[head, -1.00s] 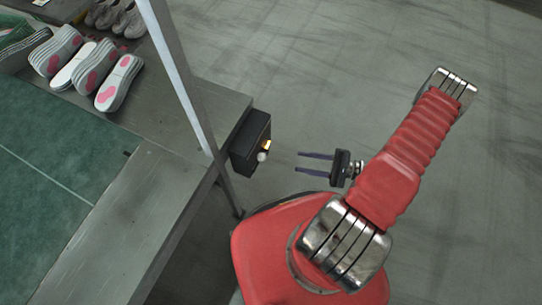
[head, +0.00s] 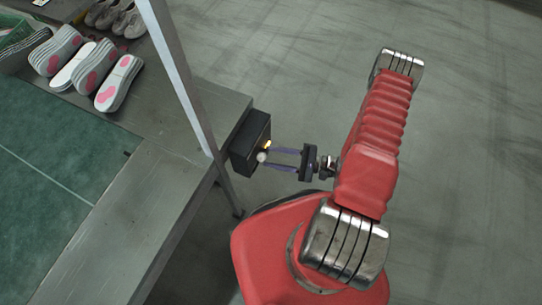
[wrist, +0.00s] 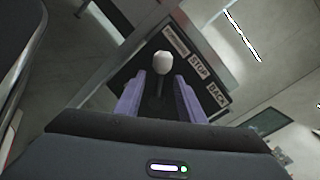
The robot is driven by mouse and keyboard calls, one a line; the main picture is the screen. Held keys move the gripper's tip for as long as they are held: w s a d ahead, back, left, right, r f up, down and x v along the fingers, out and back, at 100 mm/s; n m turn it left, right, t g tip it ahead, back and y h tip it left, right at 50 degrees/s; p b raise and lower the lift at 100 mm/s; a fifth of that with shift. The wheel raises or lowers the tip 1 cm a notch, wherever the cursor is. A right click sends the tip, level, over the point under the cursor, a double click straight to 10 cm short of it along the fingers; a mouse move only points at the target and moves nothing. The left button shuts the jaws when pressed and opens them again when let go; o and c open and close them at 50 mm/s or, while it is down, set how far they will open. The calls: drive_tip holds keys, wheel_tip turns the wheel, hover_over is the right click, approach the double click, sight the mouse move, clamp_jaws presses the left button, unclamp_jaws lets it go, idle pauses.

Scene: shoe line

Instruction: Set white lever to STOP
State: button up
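The white lever (head: 262,157) sticks out of the front of a black box (head: 243,146) on the side of the metal table. In the wrist view the white lever knob (wrist: 163,62) stands on a dark stem between the two purple fingers. The box face shows a STOP label (wrist: 199,67), a BACK label (wrist: 217,95) and a third label (wrist: 175,42) too small to read. The lever points nearest the third label, left of STOP. My gripper (head: 269,159) is open, with its fingertips on either side of the lever; contact cannot be told.
The metal table (head: 165,185) with a green mat (head: 60,180) and several shoe soles (head: 118,83) lies to the left. A grey post (head: 185,85) rises beside the box. The floor to the right is clear. A small orange light glows on the box.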

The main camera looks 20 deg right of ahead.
drive_tip(key=shift+w+a, duration=0.2)
drive_tip(key=shift+a, duration=0.25)
drive_tip(key=shift+c, duration=0.4)
clamp_jaws()
